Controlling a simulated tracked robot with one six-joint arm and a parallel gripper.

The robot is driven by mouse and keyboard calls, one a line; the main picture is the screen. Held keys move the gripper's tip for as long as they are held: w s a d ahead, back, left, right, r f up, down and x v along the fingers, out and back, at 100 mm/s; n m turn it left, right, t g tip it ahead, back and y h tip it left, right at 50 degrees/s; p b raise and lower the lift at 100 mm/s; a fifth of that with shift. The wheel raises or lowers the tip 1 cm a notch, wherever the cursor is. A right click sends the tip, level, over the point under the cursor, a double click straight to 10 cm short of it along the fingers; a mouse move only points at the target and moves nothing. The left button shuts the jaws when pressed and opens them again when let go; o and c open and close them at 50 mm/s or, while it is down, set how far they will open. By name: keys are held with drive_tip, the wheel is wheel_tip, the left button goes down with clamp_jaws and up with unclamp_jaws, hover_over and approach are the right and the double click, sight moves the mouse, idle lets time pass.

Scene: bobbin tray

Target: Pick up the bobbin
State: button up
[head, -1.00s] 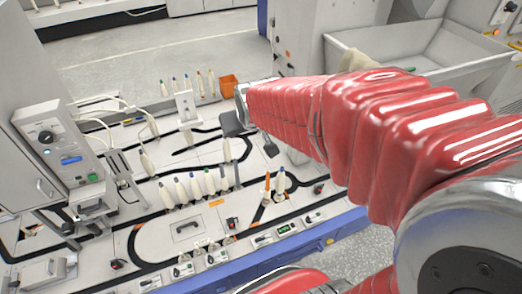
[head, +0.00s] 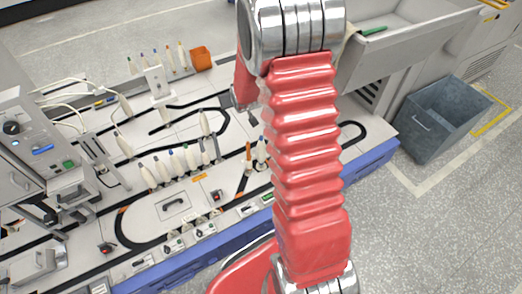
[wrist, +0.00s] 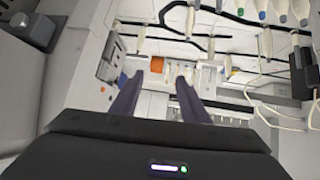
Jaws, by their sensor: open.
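Several cream bobbins with coloured tips stand on the white table with black track lines. A row of bobbins (head: 178,160) stands near the middle, and another row (head: 170,58) stands at the back. A lone bobbin (head: 205,124) stands between them. An orange bobbin (head: 249,156) and a blue-tipped one (head: 262,150) stand at the right, beside my arm. Which bobbin is meant cannot be told. My gripper (wrist: 160,77) is open in the wrist view, with nothing held between its dark fingers. In the head view it is mostly hidden behind my arm. Bobbins (wrist: 281,12) also show at the wrist view's top right.
An orange box (head: 201,59) stands at the back of the table (head: 160,226). A control box (head: 28,140) with cables is at the left. A grey trough (head: 415,45) and a blue-grey bin (head: 435,118) are at the right. The floor is clear at lower right.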

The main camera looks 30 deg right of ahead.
drive_tip(key=w+d+f+t+h, duration=0.1)
drive_tip(key=d+f, duration=0.3)
drive_tip(key=f, duration=0.4)
drive_tip(key=d+f, duration=0.3)
drive_tip(key=f, duration=0.6)
drive_tip(key=s+d+f+m+t, duration=0.1)
drive_tip(key=s+f, duration=0.2)
drive_tip(key=f, duration=0.4)
drive_tip(key=s+d+f+h, duration=0.1)
drive_tip(key=s+f, duration=0.3)
drive_tip(key=f, duration=0.4)
drive_tip(key=shift+d+f+m+t, duration=0.2)
drive_tip(key=shift+d+m+t, duration=0.2)
drive_tip(key=shift+d, duration=0.25)
drive_tip(key=shift+w, duration=0.1)
hover_over(261, 151)
drive_tip(key=d, duration=0.1)
drive_tip(key=shift+w+f, duration=0.25)
drive_tip(key=shift+f, duration=0.6)
drive_tip(key=shift+w+f, duration=0.2)
drive_tip(key=shift+f, duration=0.6)
drive_tip(key=x, duration=0.5)
drive_tip(key=shift+w, duration=0.1)
